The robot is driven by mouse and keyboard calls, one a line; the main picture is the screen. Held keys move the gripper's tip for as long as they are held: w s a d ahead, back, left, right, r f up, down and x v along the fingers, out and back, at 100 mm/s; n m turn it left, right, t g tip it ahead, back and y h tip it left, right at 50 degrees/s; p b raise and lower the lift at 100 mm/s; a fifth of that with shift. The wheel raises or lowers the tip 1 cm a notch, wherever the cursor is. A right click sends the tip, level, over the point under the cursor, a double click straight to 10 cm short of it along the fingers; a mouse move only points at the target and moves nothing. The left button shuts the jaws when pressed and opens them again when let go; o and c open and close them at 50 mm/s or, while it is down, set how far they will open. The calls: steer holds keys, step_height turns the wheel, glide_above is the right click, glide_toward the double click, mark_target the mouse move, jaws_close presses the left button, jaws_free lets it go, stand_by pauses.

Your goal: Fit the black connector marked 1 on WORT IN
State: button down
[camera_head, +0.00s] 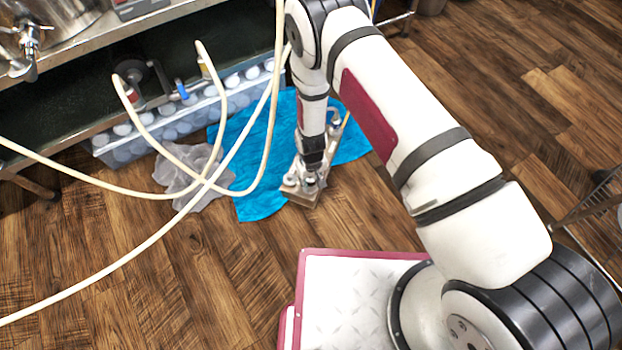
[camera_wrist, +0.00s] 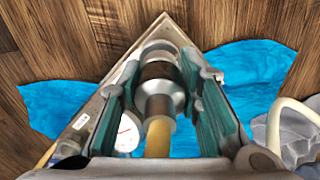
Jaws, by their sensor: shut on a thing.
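My gripper (camera_head: 312,160) points down over a small wooden stand with metal fittings (camera_head: 300,196) on the floor. In the wrist view, its teal-lined jaws (camera_wrist: 160,78) are shut on a connector (camera_wrist: 158,104), a round silver part with a dark band. A tan hose end (camera_wrist: 158,140) runs from it toward the camera. No number shows on it, and I cannot tell whether it is seated on a port below. The stand (camera_wrist: 97,100) shows beneath, with a white label and a round gauge (camera_wrist: 128,132). No WORT IN marking is readable.
A blue cloth (camera_head: 255,200) and a crumpled grey cloth (camera_head: 190,180) lie by the stand. Cream hoses (camera_head: 110,262) loop across the left side. A long tub of pale round items (camera_head: 170,125) stands under the metal bench.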

steer(key=shift+f, duration=0.4)
steer(key=c, duration=1.1)
jaws_free()
steer(key=shift+r, duration=0.1)
step_height(320, 180, up, 12)
steer(key=shift+f, duration=0.1)
